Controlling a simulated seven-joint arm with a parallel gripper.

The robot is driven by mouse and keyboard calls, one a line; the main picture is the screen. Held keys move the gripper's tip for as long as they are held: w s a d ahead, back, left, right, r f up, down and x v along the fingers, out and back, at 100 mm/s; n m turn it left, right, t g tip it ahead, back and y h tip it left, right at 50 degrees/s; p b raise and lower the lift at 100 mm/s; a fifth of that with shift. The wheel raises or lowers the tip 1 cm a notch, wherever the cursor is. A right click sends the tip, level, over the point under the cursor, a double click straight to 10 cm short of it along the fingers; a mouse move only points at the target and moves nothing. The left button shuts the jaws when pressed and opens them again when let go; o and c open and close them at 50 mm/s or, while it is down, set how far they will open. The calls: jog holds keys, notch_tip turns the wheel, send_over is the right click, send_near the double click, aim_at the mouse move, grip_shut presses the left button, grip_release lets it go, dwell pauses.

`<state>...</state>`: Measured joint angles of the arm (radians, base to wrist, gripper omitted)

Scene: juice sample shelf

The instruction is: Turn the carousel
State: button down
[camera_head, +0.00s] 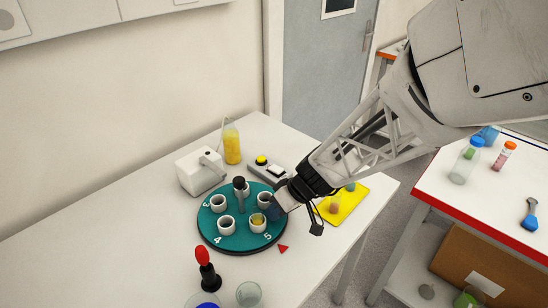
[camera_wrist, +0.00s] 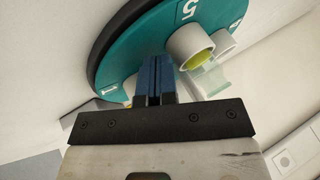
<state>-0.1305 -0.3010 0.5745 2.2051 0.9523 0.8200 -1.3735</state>
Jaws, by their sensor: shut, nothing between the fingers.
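My gripper (camera_head: 274,211) is at the carousel's right side, beside that cup. In the wrist view its blue fingers (camera_wrist: 153,64) are together and empty, over the disc's edge. Whether they touch the disc or a cup, I cannot tell.
A red triangle (camera_head: 283,248) lies on the table beside number 5. A white device (camera_head: 201,174), a yellow bottle (camera_head: 232,145) and a button box (camera_head: 268,168) stand behind the carousel. A yellow mat (camera_head: 346,207) is right; a red-topped dark object (camera_head: 207,270) and glass (camera_head: 249,294) are in front.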

jog(key=shift+w+d, duration=0.1)
jog(key=shift+d, duration=0.05)
dwell(0.4)
jog(key=shift+w+d, duration=0.6)
jog(key=shift+d, duration=0.35)
jog(key=shift+w+d+r, duration=0.2)
jog(key=shift+w+d, duration=0.2)
jog(key=shift+d, duration=0.35)
jog(key=v, duration=0.9)
jog(key=shift+s+r, duration=0.15)
jog(key=shift+s, duration=0.15)
jog(key=shift+d, duration=0.1)
jog(key=s+d+r+m+t+h, duration=0.1)
jog(key=s+d+r+m+h, duration=0.2)
jog(key=s, duration=0.6)
jog(key=s+d+r+m+t+h, duration=0.1)
jog(key=s+d+r+m+h, duration=0.3)
jog(key=s+r+m, duration=0.2)
jog(key=s+r, duration=0.1)
jog(key=s, duration=0.1)
jog(key=shift+s+d+r+h, duration=0.2)
jog(key=shift+s+d+h, duration=0.1)
jog(key=shift+s+d, duration=0.1)
